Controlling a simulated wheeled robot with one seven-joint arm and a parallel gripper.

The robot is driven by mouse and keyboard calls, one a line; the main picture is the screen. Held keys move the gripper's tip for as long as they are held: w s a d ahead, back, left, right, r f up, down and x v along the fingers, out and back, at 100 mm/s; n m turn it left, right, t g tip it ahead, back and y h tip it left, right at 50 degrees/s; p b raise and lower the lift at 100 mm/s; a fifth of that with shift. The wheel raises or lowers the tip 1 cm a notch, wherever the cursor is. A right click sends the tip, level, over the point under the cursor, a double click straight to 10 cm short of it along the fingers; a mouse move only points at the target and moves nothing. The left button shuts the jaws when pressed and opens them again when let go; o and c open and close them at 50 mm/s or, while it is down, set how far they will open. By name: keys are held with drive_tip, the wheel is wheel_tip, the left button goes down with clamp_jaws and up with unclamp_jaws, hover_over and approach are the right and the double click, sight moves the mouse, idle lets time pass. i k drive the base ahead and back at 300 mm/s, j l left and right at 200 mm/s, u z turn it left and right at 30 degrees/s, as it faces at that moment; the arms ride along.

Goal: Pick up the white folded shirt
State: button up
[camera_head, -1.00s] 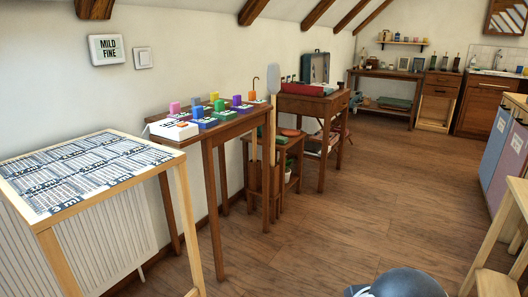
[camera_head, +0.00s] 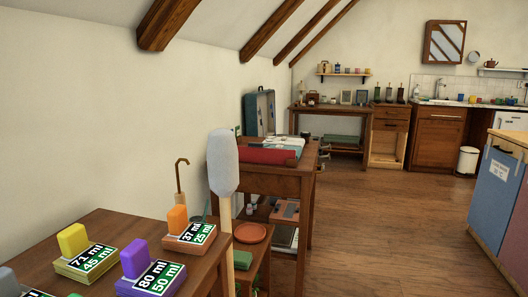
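I cannot make out the white folded shirt for certain. A pale, flat item (camera_head: 284,141) lies on the wooden table (camera_head: 306,170) in the middle distance, behind a red item (camera_head: 266,156). It is too small to tell whether it is folded cloth. An open teal suitcase (camera_head: 259,113) stands upright beside it, against the wall. My gripper is not in this view.
A nearer table (camera_head: 195,258) at the lower left holds colored blocks with volume labels. A pale, round-ended paddle on a stick (camera_head: 223,165) rises in front of the suitcase table. Wooden floor (camera_head: 400,230) is open to the right, up to blue cabinets (camera_head: 497,180).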

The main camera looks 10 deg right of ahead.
sight(285, 141)
drive_tip(key=i+j+z, duration=0.2)
drive_tip(key=i, duration=0.15)
drive_tip(key=i+l+u, duration=0.15)
drive_tip(key=i+l, duration=0.15)
drive_tip(key=i+l+u, duration=0.1)
drive_tip(key=i+l, duration=0.2)
drive_tip(key=i+l+u, duration=0.15)
drive_tip(key=i+l, duration=0.15)
drive_tip(key=l, duration=0.15)
drive_tip(key=i+l+u, duration=0.1)
drive_tip(key=i+l, duration=0.15)
drive_tip(key=l, duration=0.15)
drive_tip(key=i+l+u, duration=0.15)
drive_tip(key=l, duration=0.25)
drive_tip(key=i, duration=0.1)
